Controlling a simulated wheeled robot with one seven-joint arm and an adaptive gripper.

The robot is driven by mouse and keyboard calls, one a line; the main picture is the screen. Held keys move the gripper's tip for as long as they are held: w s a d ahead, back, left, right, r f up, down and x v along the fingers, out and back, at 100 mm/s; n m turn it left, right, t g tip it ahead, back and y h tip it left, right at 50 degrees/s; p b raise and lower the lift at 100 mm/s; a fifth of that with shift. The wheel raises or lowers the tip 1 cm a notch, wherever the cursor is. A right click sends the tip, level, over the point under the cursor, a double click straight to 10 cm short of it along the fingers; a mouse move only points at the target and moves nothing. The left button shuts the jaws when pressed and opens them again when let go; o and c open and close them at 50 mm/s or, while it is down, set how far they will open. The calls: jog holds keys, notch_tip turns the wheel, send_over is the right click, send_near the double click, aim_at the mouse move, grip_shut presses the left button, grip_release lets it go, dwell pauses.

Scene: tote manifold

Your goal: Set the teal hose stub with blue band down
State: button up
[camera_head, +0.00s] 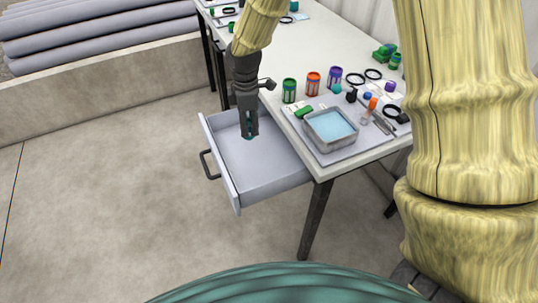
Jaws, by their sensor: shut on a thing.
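My gripper (249,130) points down over the open drawer (207,137) at the table's left side. A small teal piece (248,137) shows between and below its fingertips, and the gripper is shut on it. This fits the teal hose stub; its blue band is hidden or too small to make out. The stub is inside the drawer's outline in the picture, low over or at its floor; I cannot tell whether it touches. The drawer looks otherwise empty.
The table (350,72) carries a metal tray of blue liquid (331,127), green (289,91), orange (313,83) and purple (334,77) cans, and several small tools and fittings at its front. The drawer handle (209,165) sticks out left. The drawer floor is mostly free.

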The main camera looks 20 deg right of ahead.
jog(key=shift+f, duration=4.95)
jog(key=shift+f, duration=0.15)
jog(key=o, duration=1)
notch_tip(320, 180, up, 12)
jog(key=shift+r, duration=0.15)
